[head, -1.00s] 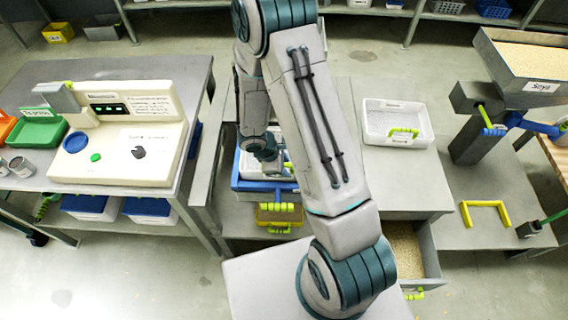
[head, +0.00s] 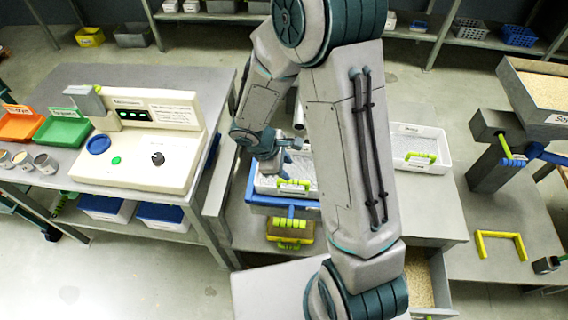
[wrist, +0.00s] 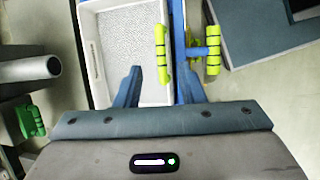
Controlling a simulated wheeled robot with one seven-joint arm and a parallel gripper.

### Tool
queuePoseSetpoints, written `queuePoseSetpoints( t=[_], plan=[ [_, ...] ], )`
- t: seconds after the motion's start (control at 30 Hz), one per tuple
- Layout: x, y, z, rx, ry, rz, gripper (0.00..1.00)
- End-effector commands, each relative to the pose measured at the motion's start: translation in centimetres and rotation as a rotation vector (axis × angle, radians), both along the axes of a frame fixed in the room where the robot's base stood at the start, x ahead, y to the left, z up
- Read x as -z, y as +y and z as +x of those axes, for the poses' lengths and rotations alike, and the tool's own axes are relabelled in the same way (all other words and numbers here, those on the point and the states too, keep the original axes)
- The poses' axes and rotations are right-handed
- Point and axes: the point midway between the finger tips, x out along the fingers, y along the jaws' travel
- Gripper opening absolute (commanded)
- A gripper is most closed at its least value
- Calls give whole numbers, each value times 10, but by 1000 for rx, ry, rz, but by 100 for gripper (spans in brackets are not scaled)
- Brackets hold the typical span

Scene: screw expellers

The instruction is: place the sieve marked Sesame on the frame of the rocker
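A white sieve (head: 268,183) with a grey mesh floor and a green grip sits at the blue frame of the rocker (head: 265,201). Its mesh (wrist: 128,35) and green grip (wrist: 162,50) also show in the wrist view. A second white sieve (head: 437,165), with a green grip and a small label I cannot read, lies on the table to the right. I cannot tell which is marked Sesame. My gripper (wrist: 162,82) is open, with its blue fingers apart and the green grip ahead between them. In the head view my gripper (head: 290,145) is above the sieve at the rocker.
A yellow tray (head: 290,243) is below the rocker. The console table (head: 75,80) stands left with a green bin (head: 62,130). A yellow bracket (head: 500,234) lies right, below a raised tray of grain (head: 540,85). An open drawer (head: 418,280) holds grain.

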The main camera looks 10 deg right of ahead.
Motion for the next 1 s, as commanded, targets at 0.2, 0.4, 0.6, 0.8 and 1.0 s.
queuePoseSetpoints(
  t=[0.2, 0.4, 0.6, 0.8, 1.0],
  plan=[
    [-24, -3, -2, 54, -29, 5, 36],
    [-82, -26, -16, 278, -145, 44, 36],
    [-140, -45, -45, 543, -268, 138, 36],
    [-185, -53, -81, 791, -376, 281, 36],
    [-219, -51, -115, 995, -458, 456, 36]
  ],
)
